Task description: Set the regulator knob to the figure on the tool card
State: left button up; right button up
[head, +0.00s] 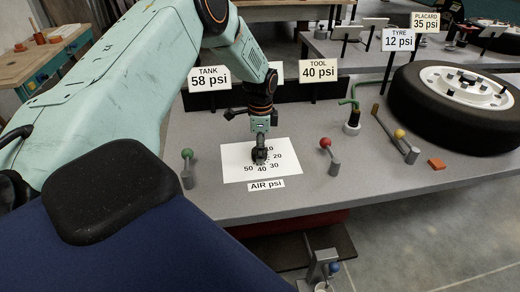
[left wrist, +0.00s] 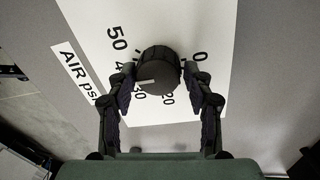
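The regulator knob (left wrist: 160,66) is a round black knob on a white dial sheet (head: 235,170) marked "AIR psi". In the left wrist view its white pointer line points left, between the partly hidden 40 and the 30. My left gripper (head: 260,152) reaches down over the knob in the head view and hides most of it. In the left wrist view its two fingers (left wrist: 158,72) sit against opposite sides of the knob. The tool card (head: 319,70) reads "TOOL 40 psi". My right gripper is not in view.
Levers with green (head: 187,154), red (head: 325,143) and yellow (head: 399,133) balls stand on the grey bench. Other cards read "TANK 58 psi" (head: 209,79), "TYRE 12 psi" (head: 398,40) and "PLACARD 35 psi" (head: 426,22). A wheel (head: 455,105) lies at the right.

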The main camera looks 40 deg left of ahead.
pick_arm(q)
jog(key=shift+o, duration=1.2)
jog(key=shift+s, duration=0.1)
notch_tip(320, 180, up, 12)
jog(key=shift+w+a, duration=0.2)
jog(key=shift+w, duration=0.05)
